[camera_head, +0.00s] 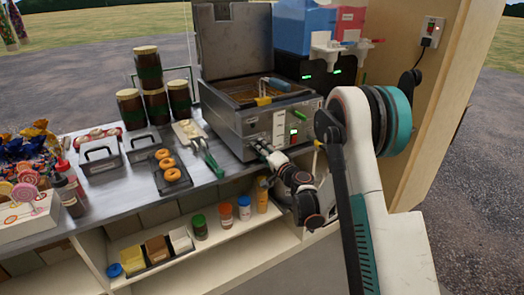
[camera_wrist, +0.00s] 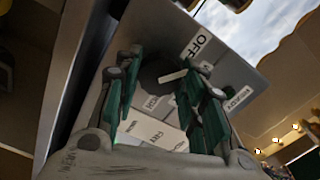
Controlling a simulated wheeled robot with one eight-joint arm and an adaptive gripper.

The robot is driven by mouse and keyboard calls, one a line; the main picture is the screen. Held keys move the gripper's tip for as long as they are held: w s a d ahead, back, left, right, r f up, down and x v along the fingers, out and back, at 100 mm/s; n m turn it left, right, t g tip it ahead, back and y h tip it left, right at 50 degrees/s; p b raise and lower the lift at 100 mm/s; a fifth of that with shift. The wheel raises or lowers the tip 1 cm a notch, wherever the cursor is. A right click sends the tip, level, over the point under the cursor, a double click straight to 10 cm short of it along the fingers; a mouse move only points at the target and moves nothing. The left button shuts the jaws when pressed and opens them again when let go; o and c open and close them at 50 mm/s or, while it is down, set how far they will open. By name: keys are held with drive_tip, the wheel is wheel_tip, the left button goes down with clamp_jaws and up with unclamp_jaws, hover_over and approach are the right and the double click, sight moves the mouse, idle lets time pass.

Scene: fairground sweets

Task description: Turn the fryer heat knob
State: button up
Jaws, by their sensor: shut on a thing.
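The steel fryer (camera_head: 250,115) stands at the right end of the counter, with its lid raised and a basket in its tank. In the wrist view the dark round heat knob (camera_wrist: 152,75) with a white pointer mark (camera_wrist: 172,76) sits on the fryer's front panel (camera_wrist: 225,65). The pointer lies toward the right, below the OFF label (camera_wrist: 196,46). My gripper (camera_wrist: 160,82) has its green-padded fingers on both sides of the knob and is shut on it. In the head view my gripper (camera_head: 262,147) is at the fryer's lower front, and the knob is hidden there.
A green switch (camera_head: 293,132) glows on the fryer front, right of my gripper. Green-handled tongs (camera_head: 211,163) and a tray with doughnuts (camera_head: 172,181) lie to the left on the counter. Jars and shakers (camera_head: 222,220) stand on the shelf below. A drinks machine (camera_head: 310,72) stands behind.

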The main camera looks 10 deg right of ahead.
drive_tip(key=m, duration=0.5)
drive_tip(key=shift+m, duration=0.4)
idle(0.4)
drive_tip(key=o, duration=1.1)
drive_tip(key=v, duration=0.7)
drive_tip(key=shift+s+d, duration=0.1)
drive_tip(key=shift+s, duration=0.15)
